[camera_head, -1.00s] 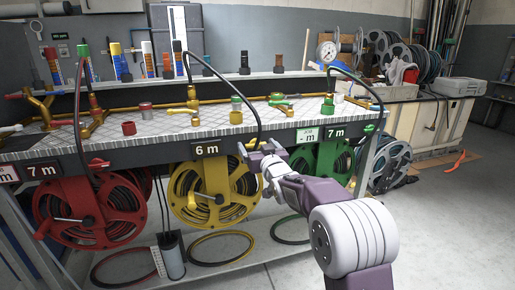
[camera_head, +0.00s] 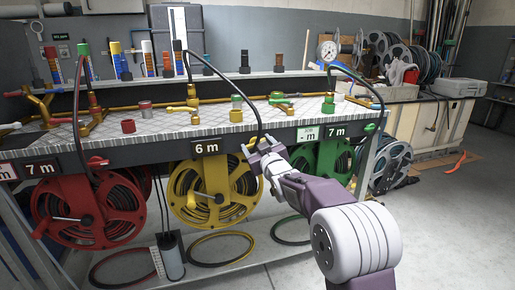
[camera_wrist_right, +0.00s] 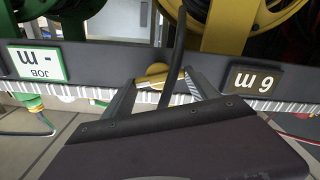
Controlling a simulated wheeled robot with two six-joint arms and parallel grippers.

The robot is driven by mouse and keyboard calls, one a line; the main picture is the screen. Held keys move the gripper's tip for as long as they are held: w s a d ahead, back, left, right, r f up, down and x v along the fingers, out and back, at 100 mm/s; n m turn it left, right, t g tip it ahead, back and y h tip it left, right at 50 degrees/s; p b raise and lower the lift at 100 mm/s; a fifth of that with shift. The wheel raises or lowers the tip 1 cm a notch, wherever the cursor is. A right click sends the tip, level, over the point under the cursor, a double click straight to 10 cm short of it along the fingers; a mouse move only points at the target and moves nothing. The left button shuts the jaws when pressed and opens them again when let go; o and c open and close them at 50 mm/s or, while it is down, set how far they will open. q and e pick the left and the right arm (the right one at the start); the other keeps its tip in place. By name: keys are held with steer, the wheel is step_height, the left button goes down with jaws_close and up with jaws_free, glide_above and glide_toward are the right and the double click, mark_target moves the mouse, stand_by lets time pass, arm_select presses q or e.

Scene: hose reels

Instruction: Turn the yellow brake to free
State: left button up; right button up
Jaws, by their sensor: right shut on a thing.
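The yellow brake (camera_wrist_right: 156,70) is a small rounded knob on the dark front rail of the bench, beside the 6 m sign (camera_head: 208,147). In the right wrist view it sits between the two fingers of my right gripper (camera_wrist_right: 160,84), which is shut on it. A dark hose (camera_wrist_right: 174,60) runs close by and partly covers the knob and the space between the fingers. In the head view, my right gripper (camera_head: 257,146) is at the rail, and its fingers mostly hide the brake. The yellow reel (camera_head: 184,215) hangs below. My left gripper is not in view.
The red reel (camera_head: 62,222) and the green reel (camera_head: 333,166) hang on either side. A red brake (camera_head: 97,162) and a green brake (camera_head: 370,127) sit on the same rail. Brass fittings (camera_head: 180,120) stand on the bench top.

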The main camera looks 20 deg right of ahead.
steer(key=shift+a+f+n+b, duration=0.1)
steer(key=shift+f+n+b, duration=0.1)
steer(key=shift+n+b, duration=2.6)
steer(key=shift+a+f+n+b, duration=0.15)
steer(key=shift+n+b, duration=1.1)
steer(key=shift+n, duration=2.95)
steer(key=shift+d+r+n, duration=0.1)
steer(key=shift+n, duration=0.2)
steer(key=o, duration=1.4)
steer(key=shift+c, duration=0.2)
